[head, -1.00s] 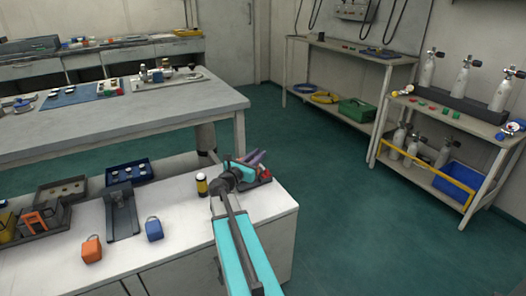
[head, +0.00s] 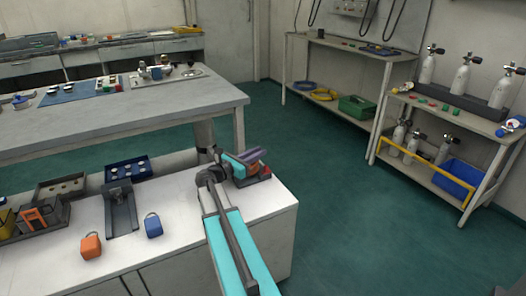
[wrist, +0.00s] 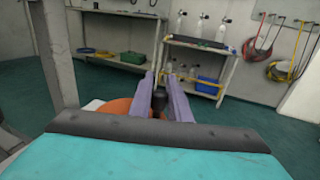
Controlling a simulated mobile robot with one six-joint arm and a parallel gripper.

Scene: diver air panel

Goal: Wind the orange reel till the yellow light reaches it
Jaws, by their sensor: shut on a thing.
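The orange reel (head: 252,169) sits at the right end of the near white bench, partly hidden by my gripper. It also shows in the wrist view (wrist: 117,106), below and left of the fingers. My gripper (head: 261,154) is over the reel. In the wrist view its two purple fingers (wrist: 160,78) are shut on a dark knob (wrist: 158,99) above the orange disc. I cannot make out a lit yellow light in either view.
An orange padlock-shaped block (head: 91,246) and a blue one (head: 153,226) stand on the near bench, left of my arm. A grey table (head: 130,118) stands behind. The floor to the right is clear.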

